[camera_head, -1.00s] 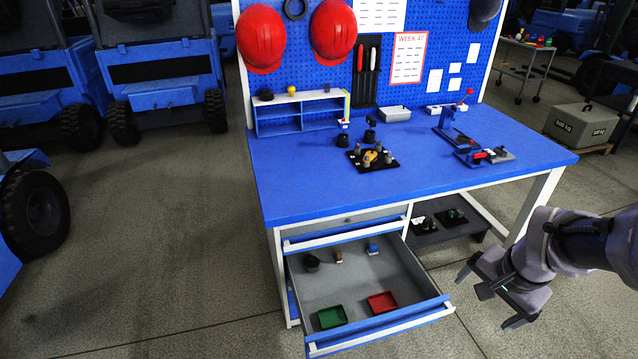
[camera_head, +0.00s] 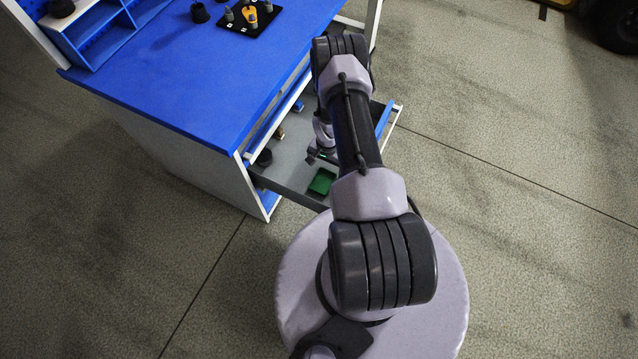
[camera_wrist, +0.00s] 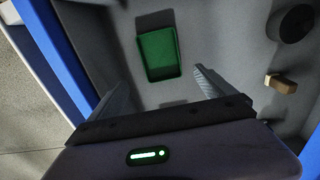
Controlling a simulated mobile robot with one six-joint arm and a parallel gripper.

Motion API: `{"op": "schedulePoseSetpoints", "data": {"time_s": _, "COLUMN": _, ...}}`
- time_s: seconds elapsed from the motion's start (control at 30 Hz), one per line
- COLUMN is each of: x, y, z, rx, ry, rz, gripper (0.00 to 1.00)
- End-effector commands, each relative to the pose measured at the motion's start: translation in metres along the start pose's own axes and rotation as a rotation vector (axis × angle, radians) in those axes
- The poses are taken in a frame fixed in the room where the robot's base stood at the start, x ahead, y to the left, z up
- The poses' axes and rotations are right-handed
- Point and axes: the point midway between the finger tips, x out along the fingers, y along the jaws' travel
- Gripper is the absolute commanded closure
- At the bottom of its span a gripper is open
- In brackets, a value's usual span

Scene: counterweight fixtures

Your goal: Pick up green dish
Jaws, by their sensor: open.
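The green dish (camera_wrist: 158,53) is a shallow rectangular tray lying on the floor of the open grey drawer (camera_wrist: 135,92). In the head view the dish (camera_head: 322,181) shows beside my arm, near the drawer's left end. My gripper (camera_wrist: 160,80) is open and empty. Its two fingers are spread in the wrist view, with the dish ahead of and between them, apart from both. The red dish is not visible now.
A black round part (camera_wrist: 296,24) and a small tan and brown piece (camera_wrist: 281,83) lie in the drawer to the right. The blue bench top (camera_head: 215,85) overhangs the drawer's back side.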

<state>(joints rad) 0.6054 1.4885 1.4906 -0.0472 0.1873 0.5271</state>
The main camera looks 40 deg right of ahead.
Motion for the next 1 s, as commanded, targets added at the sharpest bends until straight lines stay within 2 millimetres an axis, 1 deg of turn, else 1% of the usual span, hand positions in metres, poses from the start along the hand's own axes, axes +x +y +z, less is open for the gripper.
{"op": "schedulePoseSetpoints", "data": {"time_s": 0.03, "x": 0.014, "y": 0.000, "z": 0.000, "rx": 0.000, "ry": 0.000, "rz": 0.000, "gripper": 0.06}}
{"op": "schedulePoseSetpoints", "data": {"time_s": 0.1, "x": 0.022, "y": 0.000, "z": 0.000, "rx": 0.000, "ry": 0.000, "rz": 0.000, "gripper": 0.06}}
{"op": "schedulePoseSetpoints", "data": {"time_s": 0.27, "x": 0.035, "y": -0.001, "z": 0.004, "rx": -0.001, "ry": -0.001, "rz": 0.000, "gripper": 0.06}}
{"op": "schedulePoseSetpoints", "data": {"time_s": 0.37, "x": 0.052, "y": -0.001, "z": 0.012, "rx": -0.002, "ry": -0.002, "rz": 0.001, "gripper": 0.06}}
{"op": "schedulePoseSetpoints", "data": {"time_s": 0.4, "x": 0.061, "y": -0.001, "z": 0.016, "rx": -0.003, "ry": -0.002, "rz": 0.001, "gripper": 0.06}}
{"op": "schedulePoseSetpoints", "data": {"time_s": 0.5, "x": 0.079, "y": -0.001, "z": 0.015, "rx": -0.002, "ry": 0.000, "rz": 0.000, "gripper": 0.06}}
{"op": "schedulePoseSetpoints", "data": {"time_s": 0.7, "x": 0.077, "y": -0.002, "z": 0.015, "rx": -0.001, "ry": 0.000, "rz": 0.000, "gripper": 0.06}}
{"op": "schedulePoseSetpoints", "data": {"time_s": 0.77, "x": 0.077, "y": -0.002, "z": 0.015, "rx": -0.001, "ry": 0.000, "rz": 0.000, "gripper": 0.18}}
{"op": "schedulePoseSetpoints", "data": {"time_s": 0.9, "x": 0.077, "y": -0.002, "z": 0.014, "rx": -0.001, "ry": 0.000, "rz": 0.000, "gripper": 0.46}}
{"op": "schedulePoseSetpoints", "data": {"time_s": 0.97, "x": 0.077, "y": -0.001, "z": 0.015, "rx": -0.001, "ry": 0.000, "rz": 0.000, "gripper": 0.57}}
{"op": "schedulePoseSetpoints", "data": {"time_s": 1.0, "x": 0.077, "y": -0.002, "z": 0.014, "rx": -0.001, "ry": 0.000, "rz": 0.000, "gripper": 0.65}}
